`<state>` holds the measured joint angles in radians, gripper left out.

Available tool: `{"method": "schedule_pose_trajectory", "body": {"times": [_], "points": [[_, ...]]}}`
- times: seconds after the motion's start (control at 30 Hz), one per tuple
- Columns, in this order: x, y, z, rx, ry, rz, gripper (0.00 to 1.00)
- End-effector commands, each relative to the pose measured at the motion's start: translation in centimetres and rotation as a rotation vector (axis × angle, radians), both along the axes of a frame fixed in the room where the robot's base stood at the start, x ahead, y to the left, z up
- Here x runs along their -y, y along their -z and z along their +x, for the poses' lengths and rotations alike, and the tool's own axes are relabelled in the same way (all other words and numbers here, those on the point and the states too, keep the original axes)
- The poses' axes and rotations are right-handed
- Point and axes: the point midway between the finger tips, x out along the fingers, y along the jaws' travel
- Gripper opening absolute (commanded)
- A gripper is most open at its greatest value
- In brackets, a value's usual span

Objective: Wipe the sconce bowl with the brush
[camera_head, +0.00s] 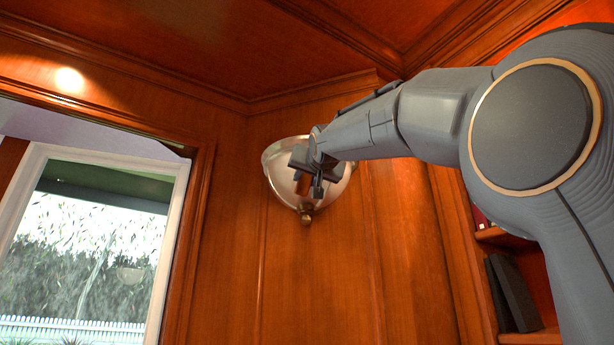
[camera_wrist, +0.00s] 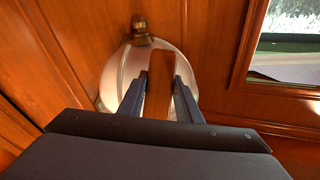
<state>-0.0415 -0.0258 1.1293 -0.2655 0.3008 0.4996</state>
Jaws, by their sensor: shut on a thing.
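The sconce bowl (camera_head: 279,172) is a pale, shiny half-bowl with a brass finial below it, fixed to the wood-panelled wall. It also shows in the wrist view (camera_wrist: 121,76), upside down, with the finial at the top. My gripper (camera_head: 311,188) is in front of the bowl and covers its middle and right part. In the wrist view my gripper (camera_wrist: 168,85) is shut on the brown wooden brush (camera_wrist: 158,88), which points toward the bowl. The brush's far end is hidden, so I cannot tell whether it touches the bowl.
A white-framed window (camera_head: 95,240) is to the left of the sconce. Bookshelves (camera_head: 515,290) with dark books stand at the lower right, beside my arm. The coffered wood ceiling (camera_head: 190,45) is above. The panel below the sconce is clear.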

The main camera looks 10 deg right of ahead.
Motion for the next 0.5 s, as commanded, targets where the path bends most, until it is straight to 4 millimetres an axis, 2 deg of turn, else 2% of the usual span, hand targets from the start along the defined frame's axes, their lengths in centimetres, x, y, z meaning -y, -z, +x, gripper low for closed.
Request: {"method": "schedule_pose_trajectory", "body": {"times": [0.2, 0.5], "points": [[0.3, -1.5, 1.6, 0.0, 0.001, -0.001, 0.13], [0.6, -2.6, 3.6, 0.001, 0.0, 0.0, 0.13]]}}
